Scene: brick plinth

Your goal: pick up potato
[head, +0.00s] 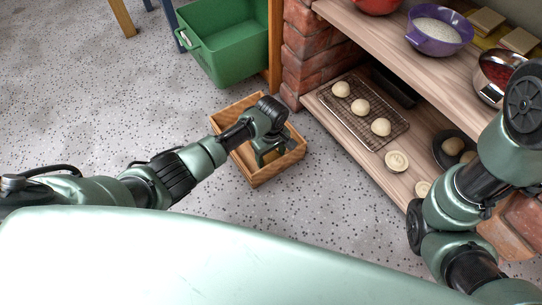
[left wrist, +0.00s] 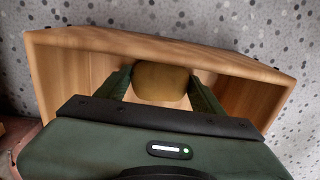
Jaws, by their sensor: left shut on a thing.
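The potato (left wrist: 162,82), yellow-brown and rounded, shows in the left wrist view between the two green fingers of my left gripper (left wrist: 162,92). My left gripper is shut on it, with a finger against each side. They are inside a wooden crate (left wrist: 60,75). In the head view my left gripper (head: 270,158) reaches down into the crate (head: 262,176), which stands on the floor, and the potato is hidden by the gripper. Whether the potato touches the crate's bottom I cannot tell. My right arm shows at the right of the head view, but its gripper is out of view.
A green bin (head: 225,45) stands behind the crate. To the right is a brick plinth (head: 305,45) with wooden shelves. A wire rack (head: 355,120) with pale dough balls lies on the lower shelf. A purple bowl (head: 440,35) stands on the upper shelf. Speckled floor left of the crate is clear.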

